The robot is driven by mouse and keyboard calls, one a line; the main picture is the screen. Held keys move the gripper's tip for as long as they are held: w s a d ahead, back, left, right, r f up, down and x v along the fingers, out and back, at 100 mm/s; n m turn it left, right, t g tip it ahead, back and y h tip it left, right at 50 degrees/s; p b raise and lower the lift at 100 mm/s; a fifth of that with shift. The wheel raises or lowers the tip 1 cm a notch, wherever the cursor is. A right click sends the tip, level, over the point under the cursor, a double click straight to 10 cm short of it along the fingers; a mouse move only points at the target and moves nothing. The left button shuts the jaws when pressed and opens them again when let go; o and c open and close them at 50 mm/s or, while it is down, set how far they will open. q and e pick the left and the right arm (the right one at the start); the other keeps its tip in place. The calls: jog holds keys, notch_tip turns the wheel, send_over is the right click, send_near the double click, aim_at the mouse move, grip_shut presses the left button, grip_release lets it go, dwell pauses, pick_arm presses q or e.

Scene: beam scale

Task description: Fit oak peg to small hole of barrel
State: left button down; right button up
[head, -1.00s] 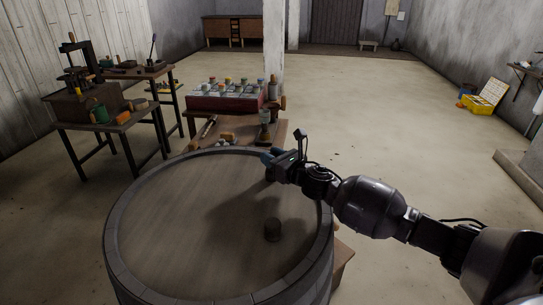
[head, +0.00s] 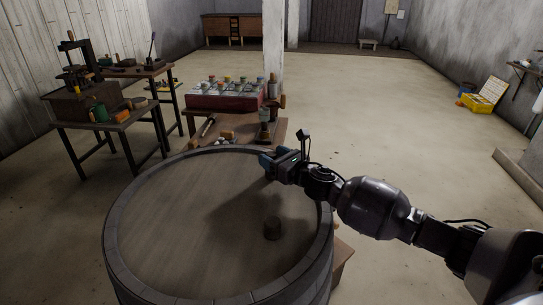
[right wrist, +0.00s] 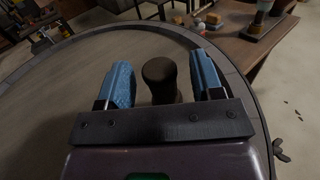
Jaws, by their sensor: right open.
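The barrel (head: 115,265) stands upright in front of me, its round wooden top ringed by a raised rim. My right gripper (head: 266,163) is over the far right part of this top. In the right wrist view the gripper (right wrist: 160,82) is open, with its blue fingers on either side of a dark brown round-topped peg (right wrist: 160,75). The peg stands upright between them, with a gap on each side; its lower end is hidden by the gripper. I see no open hole. My left gripper is out of view.
A low wooden table (head: 235,128) behind the barrel holds a red crate (head: 225,97) of jars and small tools. Work tables (head: 100,125) stand at the left. The floor at the right is open, with a yellow case (head: 484,97) farther off.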

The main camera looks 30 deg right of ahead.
jog(key=v, duration=0.8)
jog(key=shift+s+d, duration=0.25)
jog(key=shift+s, duration=0.7)
